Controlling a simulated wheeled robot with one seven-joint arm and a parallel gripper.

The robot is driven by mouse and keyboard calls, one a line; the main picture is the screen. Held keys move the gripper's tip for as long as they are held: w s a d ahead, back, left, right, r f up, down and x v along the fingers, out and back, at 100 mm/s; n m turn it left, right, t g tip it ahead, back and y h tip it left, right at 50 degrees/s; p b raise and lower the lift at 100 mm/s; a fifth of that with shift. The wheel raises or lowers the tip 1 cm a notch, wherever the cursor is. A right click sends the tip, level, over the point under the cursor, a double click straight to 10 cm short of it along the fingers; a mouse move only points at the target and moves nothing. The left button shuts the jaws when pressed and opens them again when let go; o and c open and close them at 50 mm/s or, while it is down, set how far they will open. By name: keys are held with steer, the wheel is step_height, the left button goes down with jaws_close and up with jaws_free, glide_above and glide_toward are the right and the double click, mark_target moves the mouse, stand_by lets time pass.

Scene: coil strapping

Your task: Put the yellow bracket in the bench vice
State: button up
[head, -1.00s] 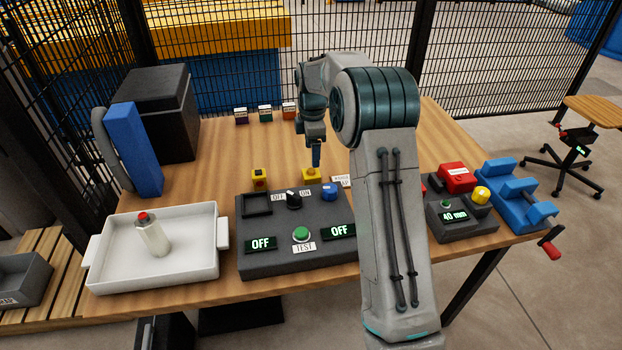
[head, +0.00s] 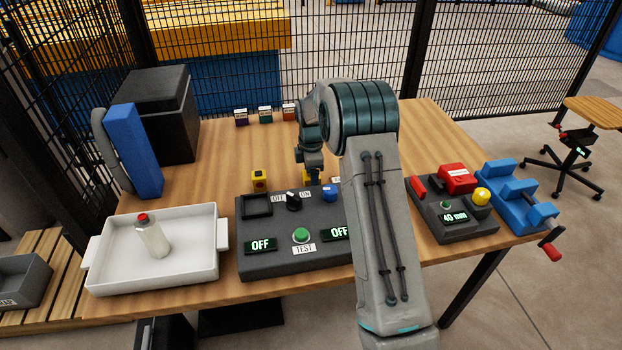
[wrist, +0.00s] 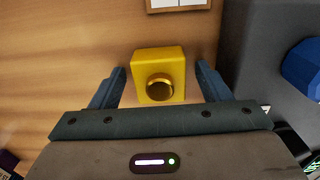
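A yellow block with a round brass-coloured feature (wrist: 158,75) lies between my gripper's fingers in the wrist view. I take it to be the yellow bracket; in the head view only a small part of it shows (head: 305,174) behind the control box. My gripper (wrist: 161,70) is open, one blue finger on each side, with a gap visible on both sides. In the head view my gripper (head: 313,176) is low over the table and its fingertips are hard to make out. The blue bench vice (head: 517,195) stands at the table's right edge, with a red-handled crank.
The dark control box (head: 262,262) is close in front of my gripper. Another yellow block (head: 259,180) with a dark-red spot stands to the left. A white tray (head: 105,276) holds a bottle. A grey box with a 40 mm display (head: 455,232) stands beside the vice.

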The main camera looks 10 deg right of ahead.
steer(key=c, duration=1.2)
steer(key=shift+o, duration=0.2)
steer(key=shift+r, duration=0.1)
